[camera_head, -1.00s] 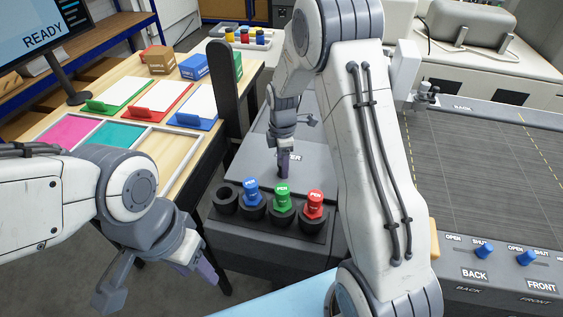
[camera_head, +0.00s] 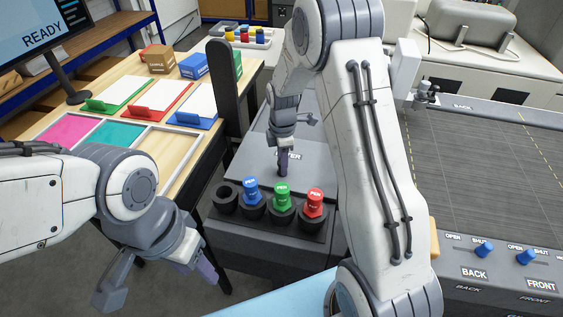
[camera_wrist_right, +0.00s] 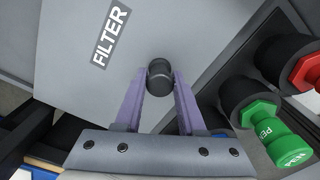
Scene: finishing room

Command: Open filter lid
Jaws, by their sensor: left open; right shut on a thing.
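The filter lid (camera_head: 255,160) is a flat grey panel with a FILTER label, in the middle of the head view. It appears closed or nearly so. It also fills the upper left of the right wrist view (camera_wrist_right: 80,90). A short dark round knob (camera_wrist_right: 159,76) stands on it near one edge. My right gripper (camera_head: 283,170) points down at the lid and is shut on this knob, which sits between its two purple fingertips in the right wrist view. My left gripper (camera_head: 160,282) is open and empty, low at the left, apart from the lid.
Blue (camera_head: 252,188), green (camera_head: 282,194) and red (camera_head: 314,201) pens stand in dark holders in front of the lid. A dark upright post (camera_head: 222,95) rises left of the lid. A wooden table with trays (camera_head: 90,148) is at the left. A wide dark bed (camera_head: 480,180) lies right.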

